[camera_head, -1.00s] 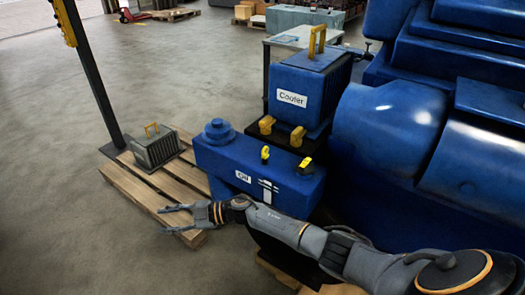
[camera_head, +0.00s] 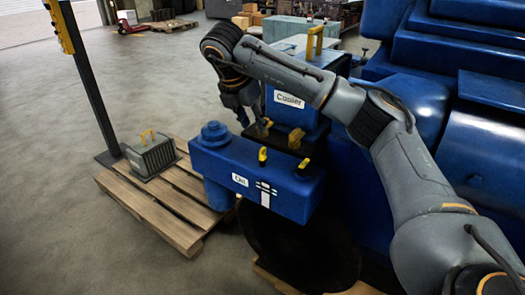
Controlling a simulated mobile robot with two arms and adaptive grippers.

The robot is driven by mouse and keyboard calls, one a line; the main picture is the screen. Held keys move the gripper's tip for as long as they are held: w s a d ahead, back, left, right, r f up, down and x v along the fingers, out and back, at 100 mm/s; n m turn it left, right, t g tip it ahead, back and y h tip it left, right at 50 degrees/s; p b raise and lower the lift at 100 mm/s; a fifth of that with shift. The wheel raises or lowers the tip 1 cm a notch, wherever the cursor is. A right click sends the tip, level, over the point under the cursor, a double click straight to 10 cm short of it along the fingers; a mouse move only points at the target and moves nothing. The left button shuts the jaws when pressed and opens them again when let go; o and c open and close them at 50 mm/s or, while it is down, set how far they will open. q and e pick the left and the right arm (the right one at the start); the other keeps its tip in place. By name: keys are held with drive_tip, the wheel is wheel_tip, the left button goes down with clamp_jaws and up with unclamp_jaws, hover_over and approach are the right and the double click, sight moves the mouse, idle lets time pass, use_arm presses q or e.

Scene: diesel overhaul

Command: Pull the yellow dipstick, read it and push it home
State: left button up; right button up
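The yellow dipstick handle (camera_head: 262,157) stands upright on top of the blue oil tank (camera_head: 215,165), on a short black neck. The tank carries an "Oil" label and a small white gauge marking on its front. My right gripper (camera_head: 254,121) points down from the bent wrist, above and behind the dipstick handle, apart from it. Its fingers look spread with nothing between them, close in the picture to a yellow latch of the cooler. My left gripper is out of view.
A black-and-yellow cap (camera_head: 304,167) sits right of the dipstick. The blue cooler (camera_head: 283,118) stands close behind, with yellow latches (camera_head: 295,139). The big blue engine (camera_head: 480,150) fills the right. A pallet (camera_head: 150,213) bears a grey box (camera_head: 153,158). Floor at left is open.

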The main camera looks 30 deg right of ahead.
sight(262, 148)
drive_tip(key=p+x, duration=0.2)
drive_tip(key=x, duration=1)
drive_tip(key=shift+f, duration=0.1)
clamp_jaws()
